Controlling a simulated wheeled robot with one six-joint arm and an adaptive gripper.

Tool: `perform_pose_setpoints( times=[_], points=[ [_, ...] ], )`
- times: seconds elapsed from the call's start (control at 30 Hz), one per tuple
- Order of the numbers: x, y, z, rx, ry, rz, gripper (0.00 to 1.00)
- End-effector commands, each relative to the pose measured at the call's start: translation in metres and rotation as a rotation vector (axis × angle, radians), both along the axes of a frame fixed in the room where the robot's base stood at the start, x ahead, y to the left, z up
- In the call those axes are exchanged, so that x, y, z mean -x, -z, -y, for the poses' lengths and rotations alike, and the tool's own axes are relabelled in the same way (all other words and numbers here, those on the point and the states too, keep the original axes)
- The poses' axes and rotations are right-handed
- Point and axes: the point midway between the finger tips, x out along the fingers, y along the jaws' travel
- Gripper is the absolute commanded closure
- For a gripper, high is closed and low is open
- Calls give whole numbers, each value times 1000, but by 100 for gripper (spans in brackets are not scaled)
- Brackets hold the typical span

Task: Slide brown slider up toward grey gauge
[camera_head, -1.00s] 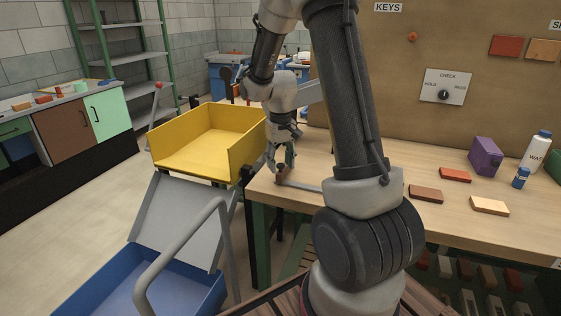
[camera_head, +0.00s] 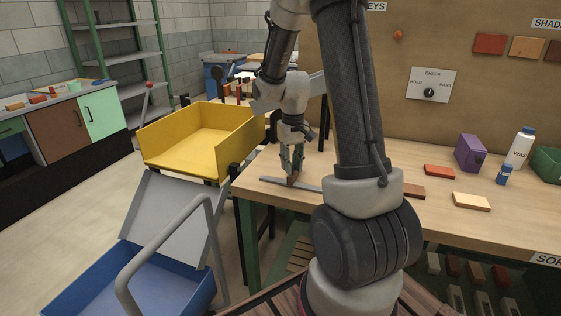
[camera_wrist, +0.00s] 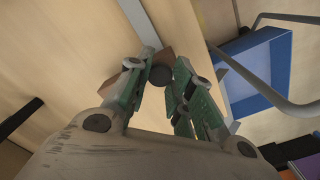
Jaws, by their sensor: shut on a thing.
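The brown slider (camera_head: 293,181) is a small block on the workbench, at a flat grey bar that may be the grey gauge (camera_head: 310,188). The bar shows on both sides of the slider. My gripper (camera_head: 292,172) points down and is shut on the slider. In the wrist view, the brown slider (camera_wrist: 165,57) with a dark round knob (camera_wrist: 161,75) sits between my green fingertips. The grey bar (camera_wrist: 139,20) runs away from it towards the top of that view. The fingers hide part of the slider and its contact with the bar.
The wooden workbench (camera_head: 440,215) carries a red brick (camera_head: 438,171), a pale brick (camera_head: 472,202), a purple block (camera_head: 470,153) and bottles to the right. A yellow bin (camera_head: 185,165) and a blue bin (camera_head: 180,285) stand left of the bench edge.

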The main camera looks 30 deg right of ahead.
Motion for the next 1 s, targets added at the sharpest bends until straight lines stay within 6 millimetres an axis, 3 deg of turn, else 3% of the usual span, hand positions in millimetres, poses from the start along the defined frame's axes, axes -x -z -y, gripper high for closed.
perform_pose_setpoints(
  times=[0.2, 0.4, 0.9, 0.93, 1.0],
  points=[
    [42, 0, 33, 0, 5, -1, 100],
    [64, 0, 50, 0, 3, -1, 100],
    [71, 0, 55, 0, 0, 0, 100],
    [71, 0, 55, 0, 0, 0, 72],
    [71, 0, 55, 0, 0, 0, 60]
  ],
)
